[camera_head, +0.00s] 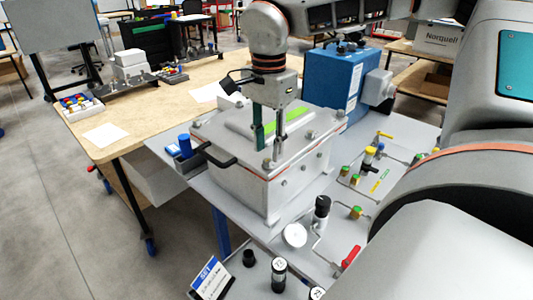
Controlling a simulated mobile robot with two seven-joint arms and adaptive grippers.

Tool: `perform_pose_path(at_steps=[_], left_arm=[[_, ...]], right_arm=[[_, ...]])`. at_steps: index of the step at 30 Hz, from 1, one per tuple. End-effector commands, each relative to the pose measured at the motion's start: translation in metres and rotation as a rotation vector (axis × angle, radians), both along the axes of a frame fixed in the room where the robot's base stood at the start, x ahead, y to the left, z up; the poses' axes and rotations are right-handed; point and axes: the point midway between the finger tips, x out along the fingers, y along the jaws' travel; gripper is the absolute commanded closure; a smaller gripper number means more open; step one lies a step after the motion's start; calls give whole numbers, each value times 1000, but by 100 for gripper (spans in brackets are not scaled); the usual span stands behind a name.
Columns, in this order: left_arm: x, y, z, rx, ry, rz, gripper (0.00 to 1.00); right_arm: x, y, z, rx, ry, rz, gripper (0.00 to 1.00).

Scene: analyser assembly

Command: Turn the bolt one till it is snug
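A grey metal box (250,188) with a bolted lid stands on the grey bench, a green strip (298,120) on its top. Bolts show at the lid's corners: a left bolt (196,124), a far right bolt (340,114) and a near bolt (267,164). Which one is bolt one I cannot tell. My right gripper (268,152) points down over the near corner. Its fingers are apart, with a visible gap, and their tips are close to the near bolt. Whether they touch it I cannot tell. My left gripper is not in view.
A black handle (222,160) sticks out from the box's left side. A blue unit (333,78) stands behind. Valves and pipes, one with a red handle (351,257), lie to the right. A white round part (295,235) and black cylinders are in front.

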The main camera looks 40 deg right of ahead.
Motion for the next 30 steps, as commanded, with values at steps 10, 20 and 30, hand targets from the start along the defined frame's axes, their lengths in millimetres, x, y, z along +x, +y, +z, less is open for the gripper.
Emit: perform_pose_path(at_steps=[10,20,30], left_arm=[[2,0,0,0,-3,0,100],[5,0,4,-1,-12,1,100],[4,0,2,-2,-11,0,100]], right_arm=[[0,0,-29,1,-2,0,69],[0,0,-30,1,-2,-1,95],[0,0,-30,0,-2,-14,100]])
